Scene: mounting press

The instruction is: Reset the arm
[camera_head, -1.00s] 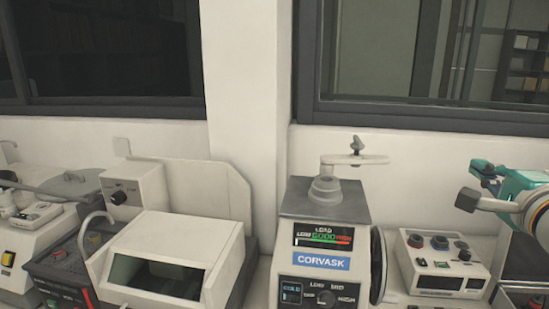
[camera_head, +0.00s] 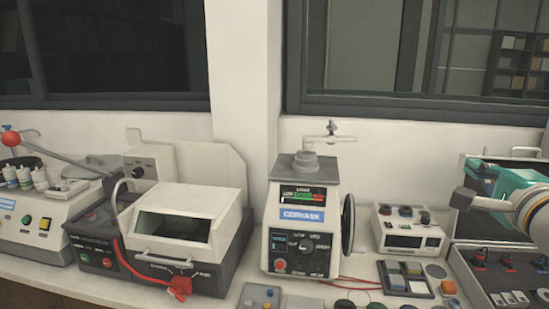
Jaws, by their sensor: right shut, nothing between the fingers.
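My right arm comes in at the right edge, with a pale round link and teal parts. My right gripper (camera_head: 464,197) is at its end, small and partly turned away, shut and empty. It is raised to the right of the mounting press and appears in front of an open case; it holds nothing. The white mounting press (camera_head: 298,216) stands in the middle of the bench, with a grey top, a cross lever (camera_head: 330,138) above it, a blue CORVASK label and a dark handwheel (camera_head: 348,224) on its right side. My left gripper is out of view.
A white hooded machine (camera_head: 187,212) stands left of the press, with a red clamp-like part (camera_head: 180,286) in front. A red-knobbed lever (camera_head: 11,138) is far left. A small control box (camera_head: 409,232), coloured pads and an open case (camera_head: 500,262) are at right. Windows and wall close the back.

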